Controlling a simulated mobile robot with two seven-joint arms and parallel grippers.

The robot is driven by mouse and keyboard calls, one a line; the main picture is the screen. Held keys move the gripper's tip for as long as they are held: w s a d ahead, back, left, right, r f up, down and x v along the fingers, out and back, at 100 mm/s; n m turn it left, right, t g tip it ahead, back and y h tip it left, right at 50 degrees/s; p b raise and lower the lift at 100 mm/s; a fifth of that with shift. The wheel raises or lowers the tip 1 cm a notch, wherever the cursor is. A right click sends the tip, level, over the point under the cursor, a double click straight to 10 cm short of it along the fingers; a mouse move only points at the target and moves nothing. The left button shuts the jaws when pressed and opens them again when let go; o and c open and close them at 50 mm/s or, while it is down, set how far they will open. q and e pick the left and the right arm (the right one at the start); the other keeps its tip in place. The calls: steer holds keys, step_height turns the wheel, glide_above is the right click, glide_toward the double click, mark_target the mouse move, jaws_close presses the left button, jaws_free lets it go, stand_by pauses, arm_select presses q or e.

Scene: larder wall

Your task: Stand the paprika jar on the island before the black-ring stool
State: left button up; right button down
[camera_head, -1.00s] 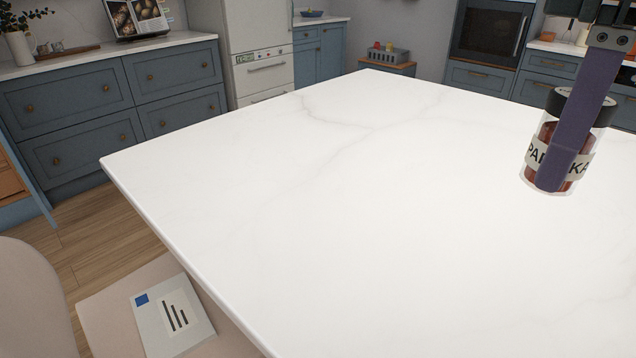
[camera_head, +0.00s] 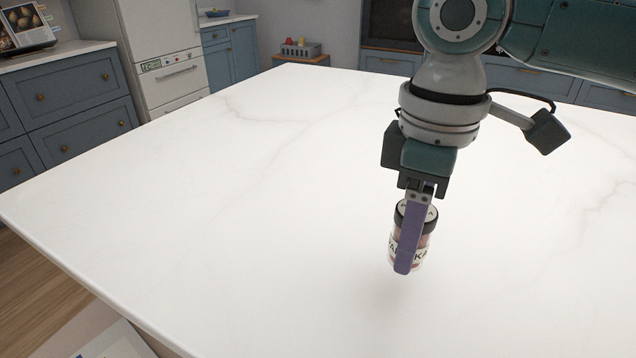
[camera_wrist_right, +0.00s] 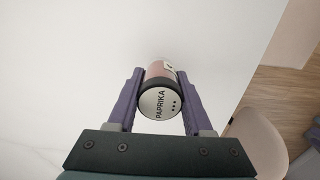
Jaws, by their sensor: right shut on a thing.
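The paprika jar (camera_head: 425,246), with a black-edged lid and a label, is upright or nearly so in my right gripper (camera_head: 408,262). The gripper's purple fingers are shut on it above the white island top (camera_head: 240,220). A soft shadow lies below the jar, which appears a little off the surface. In the right wrist view the lid of the paprika jar (camera_wrist_right: 160,103) reads PAPRIKA, between the two fingers of my right gripper (camera_wrist_right: 160,76). A beige seat (camera_wrist_right: 256,140) shows beside the island there; no black ring is visible on it. My left gripper is not in view.
The island top around the jar is clear. A beige seat with a pale printed sheet (camera_head: 115,343) on it is at the lower left, beyond the island's edge.

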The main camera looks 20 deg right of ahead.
step_height(320, 180, down, 4)
steer(key=shift+b, duration=0.35)
steer(key=shift+f, duration=0.1)
steer(key=shift+f, duration=0.15)
steer(key=shift+c, duration=1.5)
jaws_free()
